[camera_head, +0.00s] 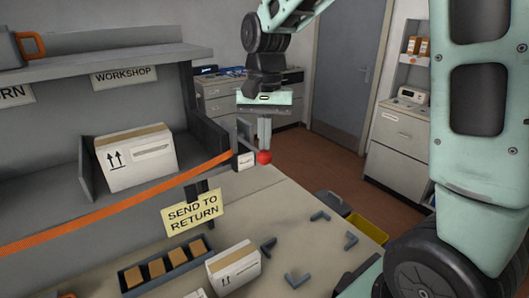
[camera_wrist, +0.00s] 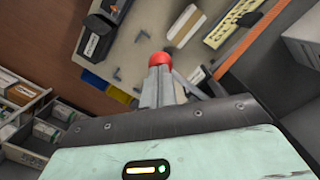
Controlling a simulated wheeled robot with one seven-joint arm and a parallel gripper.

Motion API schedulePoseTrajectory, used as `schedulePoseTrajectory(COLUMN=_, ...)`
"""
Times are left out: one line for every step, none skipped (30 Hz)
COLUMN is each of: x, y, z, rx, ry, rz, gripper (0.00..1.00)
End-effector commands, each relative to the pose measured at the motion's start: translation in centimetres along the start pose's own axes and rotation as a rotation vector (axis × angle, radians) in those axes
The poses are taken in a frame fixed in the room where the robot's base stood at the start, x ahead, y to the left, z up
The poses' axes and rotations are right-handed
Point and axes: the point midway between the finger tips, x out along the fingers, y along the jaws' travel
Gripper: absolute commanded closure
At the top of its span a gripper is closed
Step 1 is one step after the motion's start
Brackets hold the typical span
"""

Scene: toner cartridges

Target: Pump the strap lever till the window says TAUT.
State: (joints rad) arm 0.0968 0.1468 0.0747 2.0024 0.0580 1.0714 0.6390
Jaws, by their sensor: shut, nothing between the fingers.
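The lever's red knob (camera_head: 264,157) shows at the right end of the shelf unit, beside a small white-faced box (camera_head: 245,160). I cannot read any word on that box. An orange strap (camera_head: 120,205) runs from the box down to the left across the shelf front. My gripper (camera_head: 264,147) points down with its fingers together and empty, right at the knob's top; I cannot tell whether they touch. In the wrist view the red knob (camera_wrist: 159,58) lies just beyond the fingertips (camera_wrist: 156,72). The lever's arm is mostly hidden.
A white carton (camera_head: 135,158) stands on the shelf behind the strap. A "SEND TO RETURN" sign (camera_head: 193,212), a tray of brown blocks (camera_head: 131,278) and another white carton (camera_head: 233,268) are on the counter. Grey corner brackets (camera_head: 298,280) lie on its bare right part.

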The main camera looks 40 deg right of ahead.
Motion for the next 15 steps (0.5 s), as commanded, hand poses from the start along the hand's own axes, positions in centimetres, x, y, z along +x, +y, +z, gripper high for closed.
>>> schedulePoseTrajectory(x=0.4, y=0.0, z=0.0, rx=0.000, ry=-0.001, rz=0.001, gripper=1.00)
schedulePoseTrajectory(x=0.6, y=0.0, z=-0.1, rx=0.000, ry=-0.001, rz=0.001, gripper=1.00)
schedulePoseTrajectory(x=1.0, y=0.0, z=-0.1, rx=0.000, ry=-0.001, rz=0.001, gripper=1.00)
schedulePoseTrajectory(x=1.3, y=0.0, z=-0.1, rx=0.000, ry=-0.001, rz=0.001, gripper=1.00)
schedulePoseTrajectory(x=1.6, y=0.0, z=-0.1, rx=0.000, ry=-0.001, rz=0.001, gripper=1.00)
schedulePoseTrajectory(x=2.1, y=0.0, z=-0.2, rx=0.000, ry=-0.002, rz=0.001, gripper=1.00)
schedulePoseTrajectory(x=2.5, y=0.0, z=-0.2, rx=0.000, ry=-0.002, rz=0.001, gripper=1.00)
schedulePoseTrajectory(x=2.9, y=0.0, z=-0.3, rx=0.000, ry=-0.002, rz=0.001, gripper=1.00)
schedulePoseTrajectory(x=3.3, y=0.0, z=-0.3, rx=0.000, ry=-0.002, rz=0.001, gripper=1.00)
schedulePoseTrajectory(x=3.7, y=0.0, z=-0.3, rx=0.000, ry=-0.002, rz=0.001, gripper=1.00)
schedulePoseTrajectory(x=4.0, y=0.0, z=-0.4, rx=-0.001, ry=-0.001, rz=0.001, gripper=1.00)
schedulePoseTrajectory(x=4.2, y=0.0, z=-0.4, rx=-0.001, ry=-0.001, rz=0.001, gripper=1.00)
schedulePoseTrajectory(x=4.4, y=0.0, z=-0.4, rx=-0.001, ry=-0.001, rz=0.001, gripper=1.00)
schedulePoseTrajectory(x=4.5, y=0.0, z=-0.4, rx=-0.001, ry=-0.002, rz=0.001, gripper=1.00)
schedulePoseTrajectory(x=4.5, y=0.0, z=-0.4, rx=-0.001, ry=-0.002, rz=0.001, gripper=1.00)
